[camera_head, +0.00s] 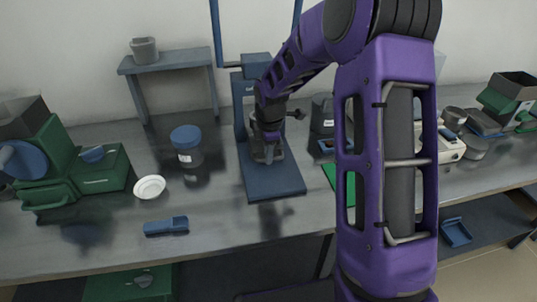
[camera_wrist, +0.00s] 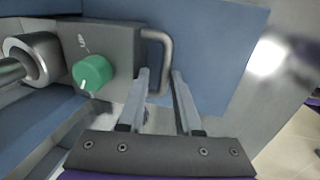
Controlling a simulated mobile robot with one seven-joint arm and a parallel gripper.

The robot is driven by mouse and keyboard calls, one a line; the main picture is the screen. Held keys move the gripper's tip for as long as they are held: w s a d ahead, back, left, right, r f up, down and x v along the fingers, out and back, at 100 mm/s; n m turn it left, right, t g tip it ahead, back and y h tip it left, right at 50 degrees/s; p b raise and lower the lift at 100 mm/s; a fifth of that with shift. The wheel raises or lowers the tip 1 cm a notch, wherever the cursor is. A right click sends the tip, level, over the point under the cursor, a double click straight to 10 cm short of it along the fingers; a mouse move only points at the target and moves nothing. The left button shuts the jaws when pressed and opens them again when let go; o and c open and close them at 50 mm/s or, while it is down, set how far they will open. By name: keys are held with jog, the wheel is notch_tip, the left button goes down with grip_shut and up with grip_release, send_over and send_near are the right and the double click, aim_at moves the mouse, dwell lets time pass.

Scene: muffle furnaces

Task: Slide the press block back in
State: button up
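The grey press block (camera_wrist: 112,45) has a green knob (camera_wrist: 92,73) and a metal loop handle (camera_wrist: 166,48) in the wrist view. It is on the blue press, whose base plate (camera_head: 275,185) and upright column (camera_head: 238,105) show in the head view. My gripper (camera_wrist: 160,72) is open at the handle, with one fingertip on each side of its outer bar. A gap shows between the fingers, and I cannot tell whether either touches the bar. In the head view my gripper (camera_head: 266,150) is over the press and largely hides the block.
A blue-lidded jar (camera_head: 186,158), a white dish (camera_head: 149,187) and a small blue item (camera_head: 166,226) are left of the press. A green machine (camera_head: 85,170) is farther left. A dark container (camera_head: 322,115) is close on the right.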

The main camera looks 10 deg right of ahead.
jog(key=shift+o, duration=1)
jog(key=p+v, duration=0.2)
jog(key=v, duration=1.5)
jog(key=shift+r+p, duration=0.25)
jog(key=shift+p, duration=0.15)
